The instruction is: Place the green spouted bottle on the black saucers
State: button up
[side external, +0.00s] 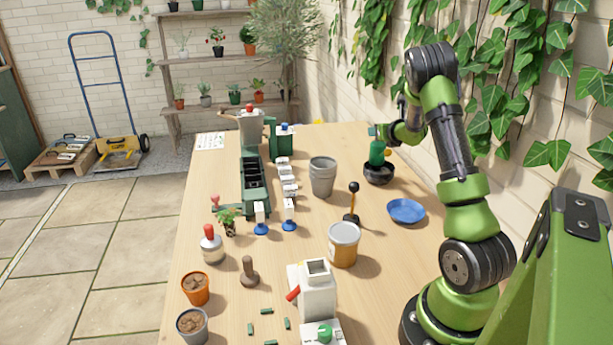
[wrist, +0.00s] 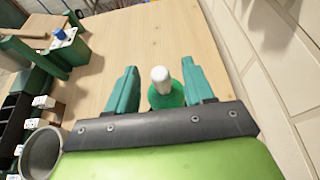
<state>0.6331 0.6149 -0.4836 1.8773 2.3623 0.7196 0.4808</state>
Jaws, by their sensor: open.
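The green spouted bottle (side external: 377,153) stands upright at the black saucers (side external: 379,175), near the wall at the back right of the table. In the side view its lower part sits within the saucers' outline. My gripper (side external: 374,131) is at the bottle's top. In the wrist view the bottle (wrist: 166,92), with its white spout, lies between the two teal fingers of my gripper (wrist: 157,90). The fingers are open, with a gap on each side of the bottle. The saucers are hidden in the wrist view.
A blue dish (side external: 406,211) lies in front of the saucers. Stacked grey pots (side external: 322,176) stand to the left, also seen in the wrist view (wrist: 41,152). A black scoop-like tool (side external: 352,203) and an amber-labelled tub (side external: 343,244) stand nearer. The wall is close on the right.

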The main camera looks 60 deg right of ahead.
jog(key=v, duration=0.9)
jog(key=w+a+r+n+t+y, duration=0.1)
jog(key=w+a+r+n+y, duration=0.25)
jog(key=a+n, duration=0.5)
jog(key=w+a+r+n+t+y, duration=0.15)
jog(key=a+n+y, duration=0.35)
jog(key=a, duration=0.7)
jog(key=w+a+r+n+t+y, duration=0.1)
jog(key=w+a+r+n+y, duration=0.25)
jog(key=a+n, duration=0.45)
jog(key=s+a+f+n+g, duration=0.1)
jog(key=s+a+n+g, duration=0.4)
jog(key=s+a+n, duration=0.8)
jog(key=a+n, duration=0.4)
jog(key=n, duration=0.2)
jog(key=shift+s+f+g+h, duration=0.2)
jog(key=shift+s+g+h, duration=0.1)
jog(key=shift+s+g, duration=0.1)
